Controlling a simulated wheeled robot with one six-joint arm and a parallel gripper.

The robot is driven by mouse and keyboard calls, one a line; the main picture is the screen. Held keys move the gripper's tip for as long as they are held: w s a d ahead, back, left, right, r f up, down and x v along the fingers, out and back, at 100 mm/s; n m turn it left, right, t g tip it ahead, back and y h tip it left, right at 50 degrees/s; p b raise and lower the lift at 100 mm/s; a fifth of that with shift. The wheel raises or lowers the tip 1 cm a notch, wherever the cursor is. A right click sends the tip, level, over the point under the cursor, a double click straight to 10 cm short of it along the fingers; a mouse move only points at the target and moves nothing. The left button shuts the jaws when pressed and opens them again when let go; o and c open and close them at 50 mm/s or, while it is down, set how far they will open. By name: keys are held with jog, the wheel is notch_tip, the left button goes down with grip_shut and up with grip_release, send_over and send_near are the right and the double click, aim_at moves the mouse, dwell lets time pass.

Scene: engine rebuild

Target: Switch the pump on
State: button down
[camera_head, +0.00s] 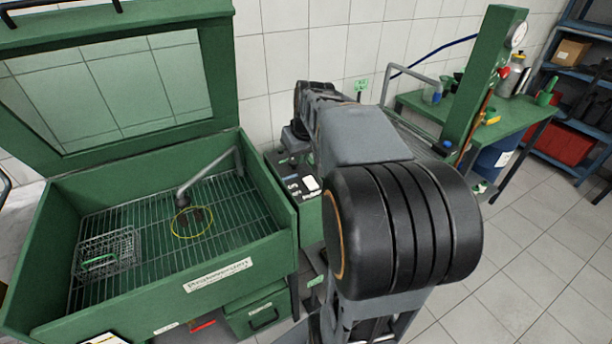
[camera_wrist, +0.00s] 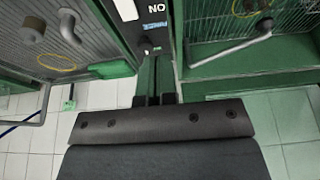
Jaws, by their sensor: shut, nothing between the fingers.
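The control box (camera_head: 287,178) is on the right side of a green parts washer. Its dark top has small printed labels and a white switch-like piece (camera_head: 311,183). In the wrist view a white piece (camera_wrist: 126,9) shows at the top edge beside large lettering and a blue label (camera_wrist: 154,24). I cannot tell the switch's position. My gripper (camera_wrist: 154,98) is shut and empty, pointing toward the panel's side. In the head view my arm hides most of it. I cannot tell whether it touches anything.
The washer's grated basin (camera_head: 150,225) holds a spout (camera_head: 207,170), a yellow ring (camera_head: 193,222) and a wire basket (camera_head: 107,252). Its lid (camera_head: 115,85) stands open. A green bench (camera_head: 520,120) stands at right; tiled floor is clear.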

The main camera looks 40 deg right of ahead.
send_near(307, 178)
jog(key=x, duration=0.5)
jog(key=shift+w+f+p, duration=0.15)
jog(key=shift+f+p, duration=0.1)
jog(key=shift+p, duration=0.15)
jog(key=shift+f, duration=0.65)
jog(key=shift+w, duration=0.1)
